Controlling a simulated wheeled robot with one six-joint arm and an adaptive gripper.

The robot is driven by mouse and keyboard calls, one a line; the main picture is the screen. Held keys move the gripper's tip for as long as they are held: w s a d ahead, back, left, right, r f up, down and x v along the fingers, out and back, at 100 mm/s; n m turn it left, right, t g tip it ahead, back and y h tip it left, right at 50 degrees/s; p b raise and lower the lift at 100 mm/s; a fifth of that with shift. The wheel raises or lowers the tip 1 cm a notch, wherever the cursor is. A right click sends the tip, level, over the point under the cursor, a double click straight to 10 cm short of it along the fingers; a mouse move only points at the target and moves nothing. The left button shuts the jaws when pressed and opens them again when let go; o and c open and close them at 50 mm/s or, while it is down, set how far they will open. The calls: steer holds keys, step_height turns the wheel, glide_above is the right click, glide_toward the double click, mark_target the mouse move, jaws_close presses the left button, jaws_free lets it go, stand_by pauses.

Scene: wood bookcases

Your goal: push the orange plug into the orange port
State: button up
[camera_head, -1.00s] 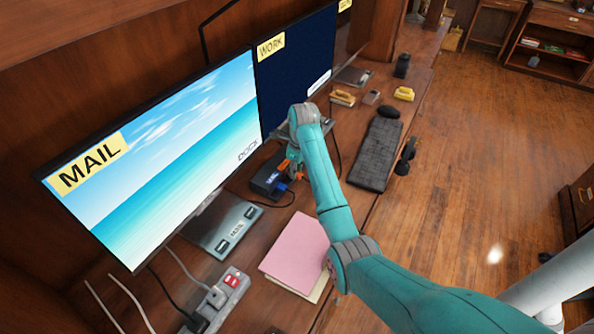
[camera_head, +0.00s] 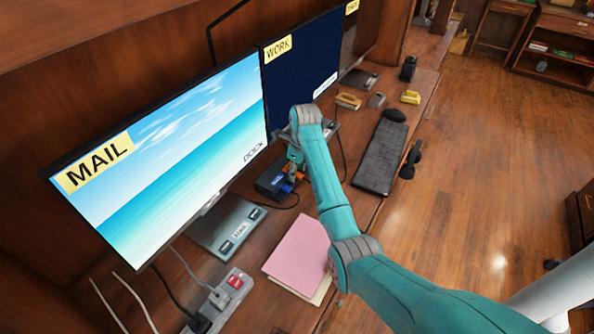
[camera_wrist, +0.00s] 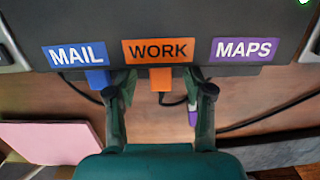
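A dark dock box (camera_wrist: 170,20) fills the top of the wrist view, with blue MAIL, orange WORK and purple MAPS labels along its edge. The orange plug (camera_wrist: 161,79) is at the dock's edge under the orange WORK label (camera_wrist: 158,50). The orange port itself is hidden, so how deep the plug sits cannot be told. My gripper (camera_wrist: 166,86) is open, with one finger on each side of the orange plug and gaps between. In the head view, my gripper (camera_head: 293,168) is beside the dock (camera_head: 270,183), and the arm partly hides it.
A blue plug (camera_wrist: 97,79) is at the dock under MAIL. A purple plug (camera_wrist: 192,116) hangs lower, beside my right finger. Dark cables run across the desk. A pink folder (camera_head: 298,247) lies nearer, a keyboard (camera_head: 381,157) to the right, monitors (camera_head: 165,150) behind.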

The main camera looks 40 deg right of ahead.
mark_target(299, 175)
steer(key=shift+s+d+r, duration=0.1)
steer(key=shift+s+r, duration=0.1)
steer(key=shift+r, duration=1.65)
steer(key=shift+s+d+r, duration=0.1)
steer(key=shift+s+r, duration=0.1)
steer(key=shift+r, duration=1.65)
